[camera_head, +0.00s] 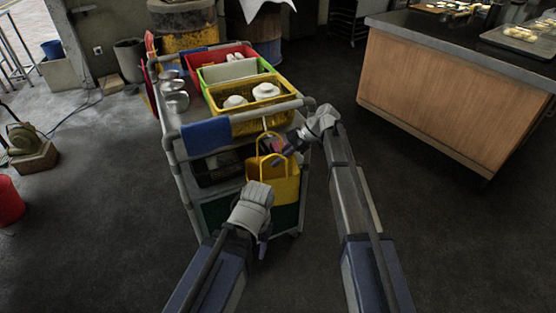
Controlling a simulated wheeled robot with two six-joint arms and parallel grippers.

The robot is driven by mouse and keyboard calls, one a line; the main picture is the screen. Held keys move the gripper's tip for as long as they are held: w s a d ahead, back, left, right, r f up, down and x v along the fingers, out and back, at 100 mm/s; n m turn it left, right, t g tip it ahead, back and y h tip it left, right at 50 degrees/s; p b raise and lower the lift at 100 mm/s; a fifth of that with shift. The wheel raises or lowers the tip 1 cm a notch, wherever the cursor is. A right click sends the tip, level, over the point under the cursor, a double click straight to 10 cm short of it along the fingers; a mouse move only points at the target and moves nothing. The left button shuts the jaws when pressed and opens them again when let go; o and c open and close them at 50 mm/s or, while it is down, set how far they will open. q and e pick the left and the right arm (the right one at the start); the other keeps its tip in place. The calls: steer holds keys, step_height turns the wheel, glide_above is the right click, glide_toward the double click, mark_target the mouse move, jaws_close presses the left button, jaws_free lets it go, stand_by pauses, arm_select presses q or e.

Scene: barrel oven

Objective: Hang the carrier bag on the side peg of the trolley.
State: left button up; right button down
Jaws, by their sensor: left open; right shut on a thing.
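The yellow carrier bag (286,188) hangs upright at the near end of the grey trolley (185,180), its handle loops upward. My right gripper (281,147) is shut on the bag near the top of its handles. A small pale upright piece (264,123), possibly the side peg, shows just above the handles. I cannot tell whether a handle is around it. My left gripper (262,246) is open and empty, lower down in front of the bag, and its hand covers the bag's lower left part.
The trolley's top holds red, green and yellow crates (247,121), metal pots (176,101) and a blue cloth (206,136) over its near rail. A wooden counter (450,95) stands at right. A red bucket (8,200) is at far left. The floor between trolley and counter is clear.

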steer(key=c, duration=0.9)
jaws_free()
steer(key=p+v, duration=0.5)
steer(key=v, duration=0.2)
steer(key=shift+a+r, duration=0.1)
steer(key=shift+d+r+p, duration=0.2)
steer(key=shift+d+p, duration=0.15)
steer(key=shift+d, duration=0.05)
